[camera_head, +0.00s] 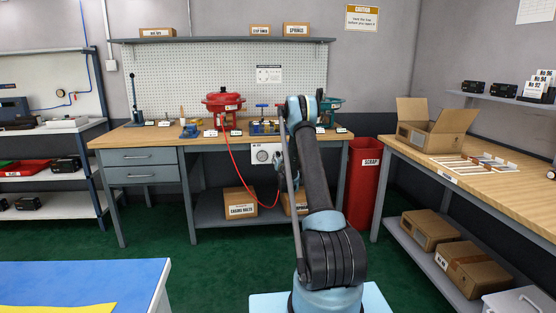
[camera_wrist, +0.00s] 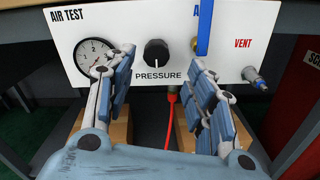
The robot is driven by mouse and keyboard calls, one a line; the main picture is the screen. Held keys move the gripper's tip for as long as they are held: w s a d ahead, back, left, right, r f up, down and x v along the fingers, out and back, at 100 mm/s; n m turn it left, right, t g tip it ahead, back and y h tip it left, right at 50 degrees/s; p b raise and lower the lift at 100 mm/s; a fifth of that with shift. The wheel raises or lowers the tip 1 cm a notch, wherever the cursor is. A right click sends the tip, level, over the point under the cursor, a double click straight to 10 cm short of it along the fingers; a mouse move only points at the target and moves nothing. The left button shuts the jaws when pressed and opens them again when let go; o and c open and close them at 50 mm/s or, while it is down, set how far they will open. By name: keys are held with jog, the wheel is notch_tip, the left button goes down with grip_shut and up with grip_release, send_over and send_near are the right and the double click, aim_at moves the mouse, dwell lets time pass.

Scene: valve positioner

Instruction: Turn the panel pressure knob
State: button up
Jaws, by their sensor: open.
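The black pressure knob (camera_wrist: 157,53) sits on the white air test panel (camera_wrist: 130,22) in the wrist view, above the word PRESSURE. My gripper (camera_wrist: 162,68) is open, with one finger to the left of the knob and one to the right, apart from it in the picture. The left finger partly covers the pressure gauge (camera_wrist: 92,56). In the head view the panel (camera_head: 262,153) hangs under the bench's front edge, and my arm hides its right part. My gripper is hidden behind my arm there.
A blue lever (camera_wrist: 205,27) hangs at the panel's right, near the vent fitting (camera_wrist: 252,76). A red hose (camera_wrist: 171,110) runs below the panel. Cardboard boxes (camera_head: 239,203) stand on the shelf beneath the workbench (camera_head: 158,134). A red scrap bin (camera_head: 363,183) stands to the right.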

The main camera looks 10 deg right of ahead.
aim_at(279, 155)
jog(key=shift+w, duration=3.15)
jog(key=shift+c, duration=0.6)
jog(key=shift+d, duration=0.1)
jog(key=c, duration=0.9)
